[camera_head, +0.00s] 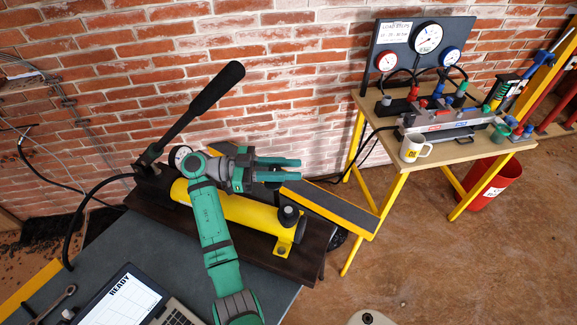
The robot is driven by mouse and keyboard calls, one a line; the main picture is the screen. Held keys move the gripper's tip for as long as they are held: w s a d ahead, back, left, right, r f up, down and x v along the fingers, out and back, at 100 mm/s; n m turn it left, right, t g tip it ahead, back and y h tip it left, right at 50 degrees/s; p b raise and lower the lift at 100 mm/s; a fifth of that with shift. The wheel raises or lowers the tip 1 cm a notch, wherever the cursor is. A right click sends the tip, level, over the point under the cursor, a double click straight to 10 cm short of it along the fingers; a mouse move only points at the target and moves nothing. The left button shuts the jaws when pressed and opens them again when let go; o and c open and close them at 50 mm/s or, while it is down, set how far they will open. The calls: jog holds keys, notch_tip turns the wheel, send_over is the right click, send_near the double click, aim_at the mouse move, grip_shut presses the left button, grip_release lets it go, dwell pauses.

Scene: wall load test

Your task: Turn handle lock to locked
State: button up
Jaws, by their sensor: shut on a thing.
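The hand pump has a yellow cylinder (240,209) and a long black handle (205,100), tilted up to the right. A dark part shows just below the fingers.
A laptop reading READY (125,297) and a wrench (54,303) lie on the grey bench (85,245). A yellow-legged table (465,152) at right bears gauges, a valve block and a white mug (414,148). A red bucket (487,185) is beneath. Open floor lies right of the bench.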

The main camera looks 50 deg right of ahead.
jog(key=shift+s+a+f+m+g+y, duration=0.1)
jog(key=shift+a+m+g+y, duration=0.05)
jog(key=shift+m+g+y, duration=0.4)
jog(key=shift+s+a+m+g+y, duration=0.15)
jog(key=shift+m+g+y, duration=0.15)
jog(key=shift+y, duration=0.45)
jog(key=shift+m, duration=0.25)
jog(key=o, duration=1.1)
jog(key=shift+c, duration=0.2)
jog(key=shift+w, duration=0.1)
jog(key=v, duration=0.7)
jog(key=shift+w, duration=0.2)
jog(key=shift+s, duration=0.1)
